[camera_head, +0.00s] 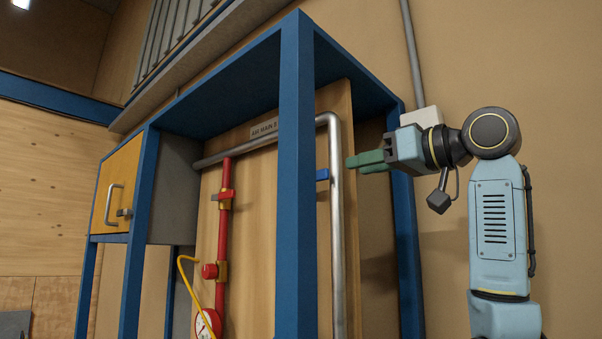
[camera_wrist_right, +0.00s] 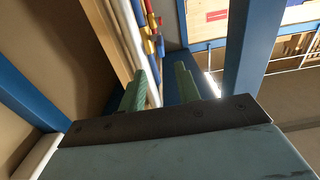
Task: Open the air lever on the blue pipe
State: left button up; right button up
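My left gripper is not in view.
A blue frame post (camera_head: 296,200) stands in front of the wooden panel. A yellow cabinet door (camera_head: 118,187) is farther left.

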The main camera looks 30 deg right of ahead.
aim_at(328, 171)
jog(key=p+x, duration=0.3)
jog(key=x, duration=0.7)
jog(key=shift+a+r, duration=0.1)
jog(key=shift+a, duration=0.05)
jog(key=shift+p+x, duration=0.4)
jog(key=shift+x, duration=0.4)
jog(key=shift+c, duration=0.3)
grip_shut()
